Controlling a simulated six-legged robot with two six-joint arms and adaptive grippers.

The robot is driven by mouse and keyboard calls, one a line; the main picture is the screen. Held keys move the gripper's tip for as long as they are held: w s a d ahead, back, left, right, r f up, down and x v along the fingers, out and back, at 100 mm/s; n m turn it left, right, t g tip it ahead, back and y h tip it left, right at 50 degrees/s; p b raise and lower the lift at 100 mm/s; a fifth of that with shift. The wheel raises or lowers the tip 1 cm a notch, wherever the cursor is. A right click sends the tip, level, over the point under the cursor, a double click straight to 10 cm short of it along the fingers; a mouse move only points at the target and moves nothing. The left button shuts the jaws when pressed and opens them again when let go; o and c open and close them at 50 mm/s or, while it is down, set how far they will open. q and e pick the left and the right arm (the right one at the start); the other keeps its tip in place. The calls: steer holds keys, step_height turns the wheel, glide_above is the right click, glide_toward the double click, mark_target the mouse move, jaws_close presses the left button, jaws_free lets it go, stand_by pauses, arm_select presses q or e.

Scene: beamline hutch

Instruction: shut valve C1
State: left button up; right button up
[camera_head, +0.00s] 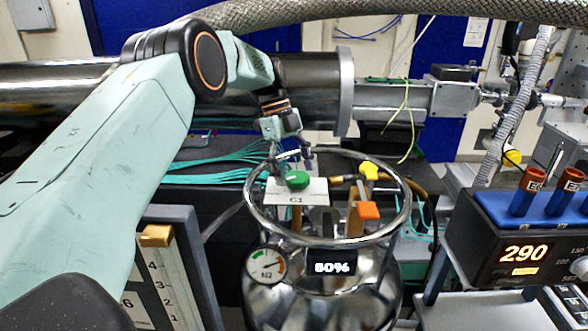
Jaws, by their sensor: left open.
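A green knob (297,180) sits on a white plate (290,197) marked with what reads as C1, though the first character is hard to make out. The plate is inside the metal ring (405,214) on top of a shiny steel vessel (330,301). My left gripper (291,163) points down just above and behind the green knob, with its fingers apart. I see nothing held in it, and I cannot tell whether a finger touches the knob. My right gripper is not in view.
A yellow knob (369,170) and an orange knob (368,211) are to the right within the ring. A gauge (266,264) and a 60% display (331,267) are on the vessel's front. A box showing 290 (525,252) stands at right. A braided hose (330,10) crosses overhead.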

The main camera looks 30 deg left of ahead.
arm_select(q)
steer(key=shift+d, duration=0.2)
steer(key=shift+w+a+r, duration=0.1)
steer(key=shift+r, duration=0.2)
steer(key=v, duration=0.5)
steer(key=shift+a+f, duration=0.1)
steer(key=shift+a, duration=0.1)
steer(key=shift+v, duration=0.95)
